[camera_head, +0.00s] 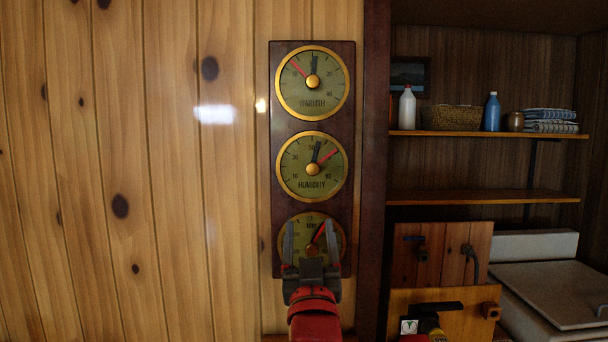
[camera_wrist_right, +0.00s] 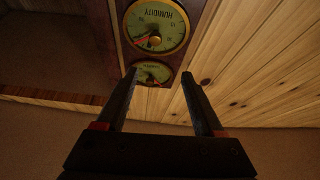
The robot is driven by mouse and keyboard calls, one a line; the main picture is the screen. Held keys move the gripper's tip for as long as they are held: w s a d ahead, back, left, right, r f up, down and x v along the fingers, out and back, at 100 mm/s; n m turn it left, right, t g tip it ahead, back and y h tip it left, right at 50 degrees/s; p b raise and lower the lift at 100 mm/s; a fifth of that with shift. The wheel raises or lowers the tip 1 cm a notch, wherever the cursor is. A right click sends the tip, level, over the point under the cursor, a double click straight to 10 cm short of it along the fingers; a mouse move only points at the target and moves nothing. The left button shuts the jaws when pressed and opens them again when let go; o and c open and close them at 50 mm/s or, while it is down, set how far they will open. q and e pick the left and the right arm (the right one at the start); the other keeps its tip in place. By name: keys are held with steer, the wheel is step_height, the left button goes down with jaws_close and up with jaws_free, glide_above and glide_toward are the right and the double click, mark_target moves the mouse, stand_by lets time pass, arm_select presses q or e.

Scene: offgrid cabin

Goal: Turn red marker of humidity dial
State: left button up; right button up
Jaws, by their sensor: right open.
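The humidity dial (camera_head: 296,184) is the middle of three round brass-rimmed dials on a dark wooden board. Its red marker (camera_head: 329,156) points up and to the right, and its dark needle points nearly straight up. The dial also shows in the right wrist view (camera_wrist_right: 172,18), upside down, with its red marker (camera_wrist_right: 145,38) toward the lower left. My right gripper (camera_head: 309,232) is open and empty, in front of the lowest dial and below the humidity dial. It is apart from the red marker. My left gripper is not in view.
The warmth dial (camera_head: 289,95) is above, and the lowest dial (camera_head: 286,220) is partly hidden by my right gripper. A dark post (camera_head: 374,180) stands right of the board. Shelves (camera_head: 470,198) with bottles and a basket (camera_head: 450,118) are further right. The plank wall at left is clear.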

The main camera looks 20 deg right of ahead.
steer(key=m+g+p, duration=0.1)
steer(key=p, duration=0.6)
glide_toward(313, 172)
steer(key=x, duration=0.7)
steer(key=shift+w+r, duration=0.15)
steer(key=shift+w, duration=0.05)
steer(key=shift+w+d+r, duration=0.15)
steer(key=shift+w, duration=0.45)
jaws_close()
